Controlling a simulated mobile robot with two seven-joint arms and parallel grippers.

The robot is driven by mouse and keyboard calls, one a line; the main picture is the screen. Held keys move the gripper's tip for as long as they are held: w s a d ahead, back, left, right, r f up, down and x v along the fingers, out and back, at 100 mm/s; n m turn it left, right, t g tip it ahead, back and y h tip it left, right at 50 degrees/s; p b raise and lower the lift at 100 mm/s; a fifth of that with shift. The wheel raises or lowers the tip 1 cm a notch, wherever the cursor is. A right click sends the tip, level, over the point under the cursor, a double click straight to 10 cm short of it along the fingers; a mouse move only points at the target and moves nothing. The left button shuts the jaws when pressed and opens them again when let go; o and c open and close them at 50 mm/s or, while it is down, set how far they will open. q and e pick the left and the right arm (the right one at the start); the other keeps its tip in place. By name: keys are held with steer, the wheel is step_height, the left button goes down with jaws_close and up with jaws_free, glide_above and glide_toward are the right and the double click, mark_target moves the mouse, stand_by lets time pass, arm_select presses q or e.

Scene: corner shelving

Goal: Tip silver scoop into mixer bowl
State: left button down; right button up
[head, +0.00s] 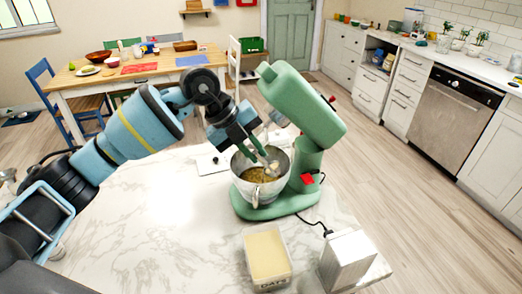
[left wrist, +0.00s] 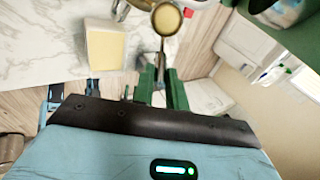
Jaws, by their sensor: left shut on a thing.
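The green mixer (head: 302,105) stands on the marble counter with its head tilted up. Its silver mixer bowl (head: 246,187) sits on the base and has brownish contents inside. My left gripper (head: 264,155) reaches in from the left, over the bowl's opening. In the left wrist view, its green fingers (left wrist: 161,88) are shut on the handle of the silver scoop (left wrist: 167,18), whose round cup shows a tan fill. In the head view, the scoop (head: 273,167) is small and partly hidden at the bowl's mouth. My right gripper is in neither view.
An open box with pale contents (head: 267,257) stands at the counter's front, beside a white box (head: 347,260). The mixer's black cord (head: 315,222) runs behind them. The counter (head: 170,215) left of the bowl is mostly clear. A wooden table (head: 140,72) stands beyond.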

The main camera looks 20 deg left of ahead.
arm_select(q)
steer(key=a+f+n+t+h+b, duration=0.1)
steer(key=a+f+h+b, duration=0.7)
steer(key=h, duration=0.4)
steer(key=shift+a+f+n+h+b, duration=0.35)
steer(key=shift+a+b, duration=0.2)
steer(key=shift+a, duration=0.4)
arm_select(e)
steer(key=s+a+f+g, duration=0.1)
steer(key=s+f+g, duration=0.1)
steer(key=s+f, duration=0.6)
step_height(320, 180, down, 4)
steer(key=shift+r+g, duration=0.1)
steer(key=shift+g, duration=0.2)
arm_select(q)
steer(key=shift+r, duration=0.1)
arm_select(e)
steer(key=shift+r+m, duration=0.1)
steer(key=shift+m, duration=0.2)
